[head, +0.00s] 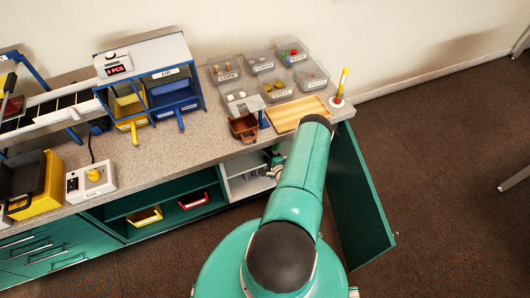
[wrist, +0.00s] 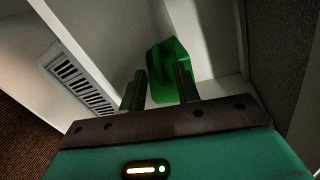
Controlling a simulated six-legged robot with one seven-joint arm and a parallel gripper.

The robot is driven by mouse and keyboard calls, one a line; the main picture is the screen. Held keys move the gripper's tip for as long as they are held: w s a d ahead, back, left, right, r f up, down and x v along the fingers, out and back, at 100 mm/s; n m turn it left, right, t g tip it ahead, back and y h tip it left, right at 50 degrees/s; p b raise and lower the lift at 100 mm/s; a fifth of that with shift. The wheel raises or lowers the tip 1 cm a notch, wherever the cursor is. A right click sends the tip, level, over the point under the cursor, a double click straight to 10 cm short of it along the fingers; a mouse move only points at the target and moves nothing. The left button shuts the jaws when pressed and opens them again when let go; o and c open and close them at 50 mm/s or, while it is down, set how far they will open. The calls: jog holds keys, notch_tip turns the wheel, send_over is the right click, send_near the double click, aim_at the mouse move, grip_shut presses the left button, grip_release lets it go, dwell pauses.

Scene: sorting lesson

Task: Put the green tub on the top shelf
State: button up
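The green tub (wrist: 165,62) shows in the wrist view inside a white-walled cabinet compartment, tilted, with its lower part between the two fingers of my gripper (wrist: 159,88). The fingers stand apart, and the tub fills the gap between them, so my gripper looks shut on it. The right finger covers part of the tub. In the head view my gripper (head: 275,165) is at the open white compartment under the counter, mostly hidden by my arm. I cannot make out the tub clearly there.
The white compartment (head: 246,184) has a shelf and close side walls. An open green door (head: 358,195) stands to its right. A wooden tray (head: 297,114), a brown tub (head: 243,127) and clear bins (head: 242,98) stand on the counter above. A vent grille (wrist: 78,82) is at left.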

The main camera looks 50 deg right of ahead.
jog(key=v, duration=0.8)
jog(key=shift+s, duration=0.15)
jog(key=shift+a, duration=0.1)
